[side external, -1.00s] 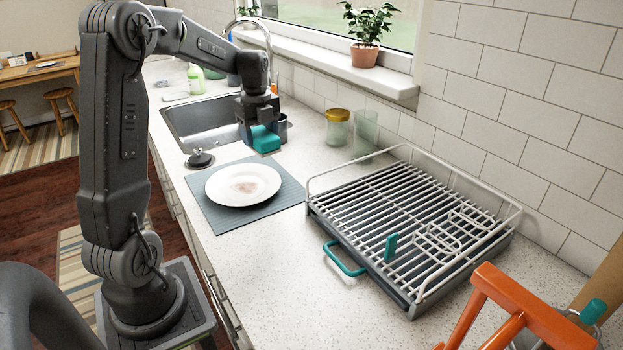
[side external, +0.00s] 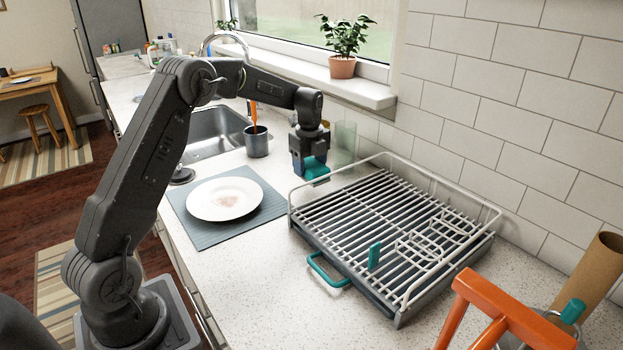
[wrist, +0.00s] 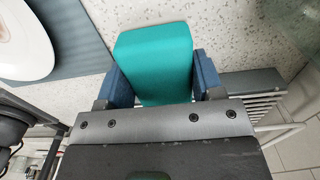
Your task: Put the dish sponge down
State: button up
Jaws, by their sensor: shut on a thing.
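The dish sponge (wrist: 155,62) is a teal block. My gripper (side external: 308,172) is shut on it, with one blue finger on each side in the wrist view (wrist: 162,80). In the side view the sponge (side external: 316,169) is partly hidden by the gripper. It is at the far left corner of the dish rack (side external: 330,217), between the plate and the window wall. In the wrist view speckled counter shows beyond the sponge. I cannot tell whether the sponge touches the counter or is above it.
A white plate (side external: 224,199) with a brownish stain lies on a grey-blue mat (side external: 190,216). A grey cup (side external: 257,143) with an orange-handled thing stands by the sink (side external: 218,130). A clear glass (side external: 345,142) stands behind my gripper. Counter in front of the rack (side external: 260,270) is clear.

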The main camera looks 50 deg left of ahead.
jog(key=shift+w+d+f, duration=0.2)
jog(key=shift+f, duration=1.9)
jog(key=shift+f, duration=0.2)
jog(key=o, duration=0.8)
jog(key=shift+o, duration=0.2)
